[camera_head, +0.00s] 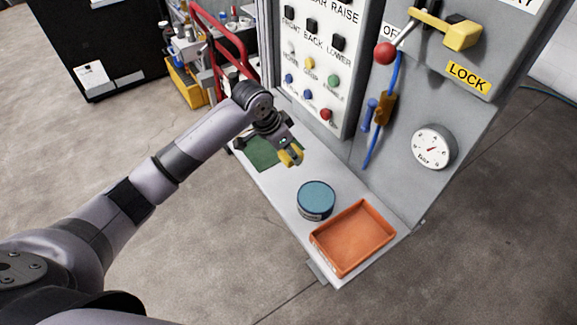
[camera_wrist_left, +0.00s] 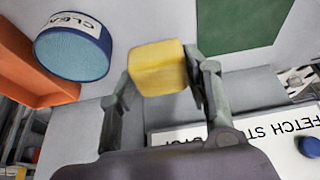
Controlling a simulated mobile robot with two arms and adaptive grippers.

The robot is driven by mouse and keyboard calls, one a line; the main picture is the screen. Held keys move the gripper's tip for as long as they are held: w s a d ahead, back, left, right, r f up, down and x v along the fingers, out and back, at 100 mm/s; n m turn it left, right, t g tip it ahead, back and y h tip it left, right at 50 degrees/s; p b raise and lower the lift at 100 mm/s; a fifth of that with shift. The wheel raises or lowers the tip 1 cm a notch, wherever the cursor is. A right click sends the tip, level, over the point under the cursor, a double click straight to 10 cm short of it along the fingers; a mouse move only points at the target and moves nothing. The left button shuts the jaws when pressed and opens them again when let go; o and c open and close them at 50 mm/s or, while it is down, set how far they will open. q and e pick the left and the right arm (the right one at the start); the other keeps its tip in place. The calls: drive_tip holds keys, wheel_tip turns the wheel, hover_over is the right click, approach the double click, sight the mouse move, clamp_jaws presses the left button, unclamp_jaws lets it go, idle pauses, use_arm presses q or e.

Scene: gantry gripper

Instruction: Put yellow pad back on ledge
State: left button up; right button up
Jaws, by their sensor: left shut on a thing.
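The yellow pad (camera_wrist_left: 158,67) is a small block held between the fingers of my left gripper (camera_wrist_left: 160,85), as the left wrist view shows. In the head view the yellow pad (camera_head: 291,155) is at the end of my left gripper (camera_head: 286,148), above the grey ledge (camera_head: 283,186). The gap between pad and ledge is hard to judge. The ledge runs along the foot of the control panel. My right gripper is in neither view.
On the ledge are a green mat (camera_head: 258,152), a round blue-topped tin (camera_head: 316,199) and an orange tray (camera_head: 354,238). The panel (camera_head: 318,60) with buttons rises behind. Bare ledge lies between mat and tin. A red frame (camera_head: 222,45) stands at the back left.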

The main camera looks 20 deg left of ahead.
sight(285, 154)
use_arm(q)
wheel_tip(285, 154, down, 2)
drive_tip(key=shift+f, duration=0.55)
wheel_tip(285, 154, down, 4)
drive_tip(key=shift+r+p, duration=0.25)
drive_tip(key=shift+p, duration=0.1)
drive_tip(key=shift+f, duration=0.35)
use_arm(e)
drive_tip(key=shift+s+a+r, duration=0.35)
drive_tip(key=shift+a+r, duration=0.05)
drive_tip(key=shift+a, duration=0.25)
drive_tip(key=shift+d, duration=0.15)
use_arm(q)
drive_tip(key=o, duration=1.2)
drive_tip(key=shift+f, duration=0.1)
drive_tip(key=shift+o, duration=0.2)
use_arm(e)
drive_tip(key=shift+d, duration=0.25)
